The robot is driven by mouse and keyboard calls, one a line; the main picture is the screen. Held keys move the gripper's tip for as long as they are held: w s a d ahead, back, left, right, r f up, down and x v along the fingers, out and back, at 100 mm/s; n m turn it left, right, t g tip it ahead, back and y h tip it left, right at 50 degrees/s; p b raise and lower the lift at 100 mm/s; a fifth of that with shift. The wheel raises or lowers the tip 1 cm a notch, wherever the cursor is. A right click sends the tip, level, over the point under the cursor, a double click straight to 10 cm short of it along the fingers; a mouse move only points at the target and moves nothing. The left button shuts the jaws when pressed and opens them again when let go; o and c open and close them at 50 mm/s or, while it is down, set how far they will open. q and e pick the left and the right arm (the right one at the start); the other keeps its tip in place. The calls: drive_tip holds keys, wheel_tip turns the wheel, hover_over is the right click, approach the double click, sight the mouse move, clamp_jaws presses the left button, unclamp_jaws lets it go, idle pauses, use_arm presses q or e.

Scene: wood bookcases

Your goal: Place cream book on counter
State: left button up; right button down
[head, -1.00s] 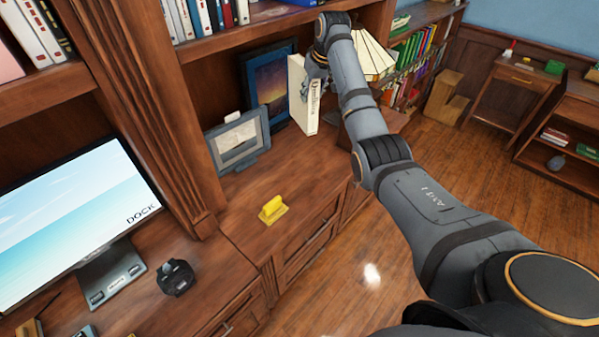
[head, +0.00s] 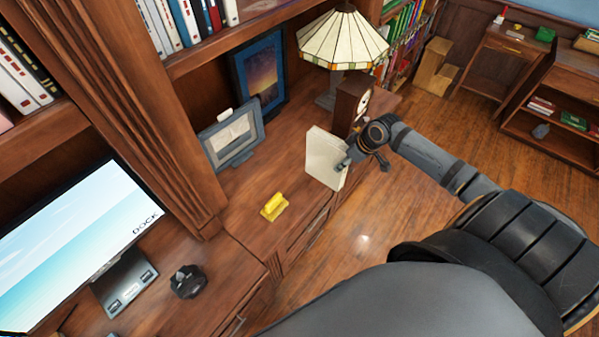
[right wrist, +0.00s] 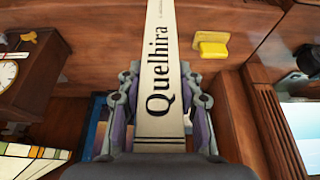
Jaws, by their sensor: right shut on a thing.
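The cream book (head: 325,160) is upright and slightly tilted, at the front edge of the wooden counter (head: 238,222). It also shows in the right wrist view (right wrist: 164,60), its spine reading "Quelhira". My right gripper (head: 352,155) is shut on the book's spine side; in the right wrist view its fingers (right wrist: 164,105) lie on both sides of the spine. The book's lower edge is at or just above the counter; I cannot tell whether it touches. My left gripper is not in view.
A yellow object (head: 273,207) sits on the counter left of the book. A picture frame (head: 232,140), a blue-framed picture (head: 260,75), a stained-glass lamp (head: 343,40) and a wooden clock (head: 350,103) stand behind. The counter between the yellow object and book is clear.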

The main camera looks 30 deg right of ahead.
sight(323, 153)
drive_tip(key=w+a+f+b, duration=0.2)
drive_tip(key=w+f+b, duration=0.7)
drive_tip(key=w, duration=0.4)
drive_tip(key=shift+w+a+f+b, duration=0.15)
drive_tip(key=shift+w+a+b, duration=0.1)
drive_tip(key=shift+b, duration=0.4)
wheel_tip(323, 153, down, 4)
drive_tip(key=b, duration=0.4)
drive_tip(key=shift+w+r+b, duration=0.15)
drive_tip(key=shift+r+b, duration=0.05)
drive_tip(key=shift+b, duration=0.2)
drive_tip(key=c, duration=0.9)
unclamp_jaws()
drive_tip(key=shift+f, duration=0.15)
